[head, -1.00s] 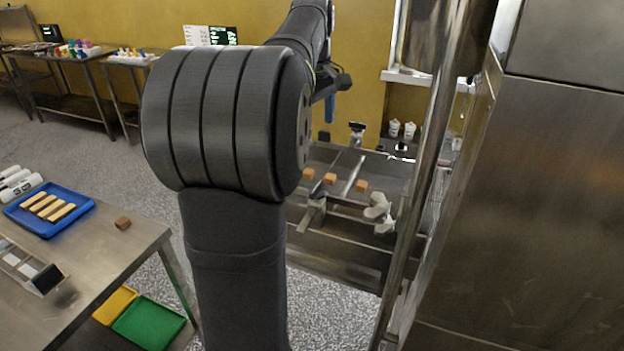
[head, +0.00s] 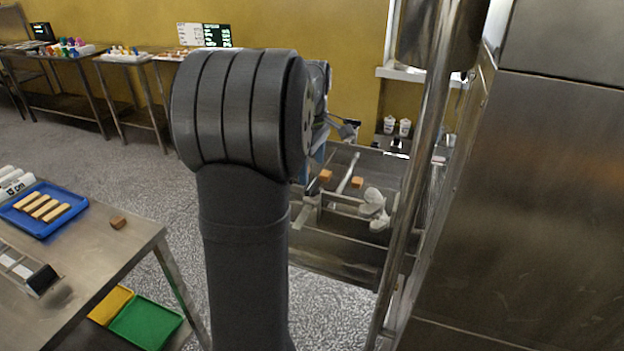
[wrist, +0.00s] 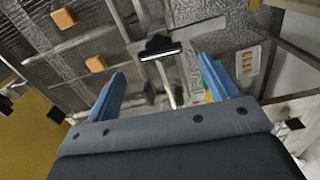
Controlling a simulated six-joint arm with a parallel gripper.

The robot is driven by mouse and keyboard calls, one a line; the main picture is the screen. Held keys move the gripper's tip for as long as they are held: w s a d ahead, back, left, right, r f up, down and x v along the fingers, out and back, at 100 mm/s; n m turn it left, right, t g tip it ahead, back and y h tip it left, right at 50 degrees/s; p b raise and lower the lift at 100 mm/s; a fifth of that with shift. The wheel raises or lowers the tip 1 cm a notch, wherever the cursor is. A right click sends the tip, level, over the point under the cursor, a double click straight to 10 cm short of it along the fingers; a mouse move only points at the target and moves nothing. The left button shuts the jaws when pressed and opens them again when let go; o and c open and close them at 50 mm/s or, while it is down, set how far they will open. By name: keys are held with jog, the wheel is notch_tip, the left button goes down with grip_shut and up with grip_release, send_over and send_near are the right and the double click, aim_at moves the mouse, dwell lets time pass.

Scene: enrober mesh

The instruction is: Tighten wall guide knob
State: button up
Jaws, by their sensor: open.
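My gripper (wrist: 160,88) shows in the wrist view with its two blue fingers spread and nothing between the tips. In the head view it is mostly hidden behind my arm. A pale rod (head: 347,173), which looks like a guide rail, lies over the belt bed. A pale lobed piece (head: 373,203), possibly the wall guide knob, sits at its right side, apart from my gripper. In the wrist view a dark T-shaped piece (wrist: 159,46) with a bright edge lies beyond the fingertips, roughly between them. I cannot tell whether it is the knob.
Brown blocks (head: 357,182) lie on the enrober bed (head: 340,250); some also show in the wrist view (wrist: 96,64). A steel post (head: 420,180) and a large steel cabinet (head: 540,200) stand close at right. A table with a blue tray (head: 70,222) is at left.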

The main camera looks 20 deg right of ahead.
aim_at(312, 183)
notch_tip(312, 183, down, 5)
jog(key=shift+r, duration=0.1)
dwell(0.3)
jog(key=c, duration=1)
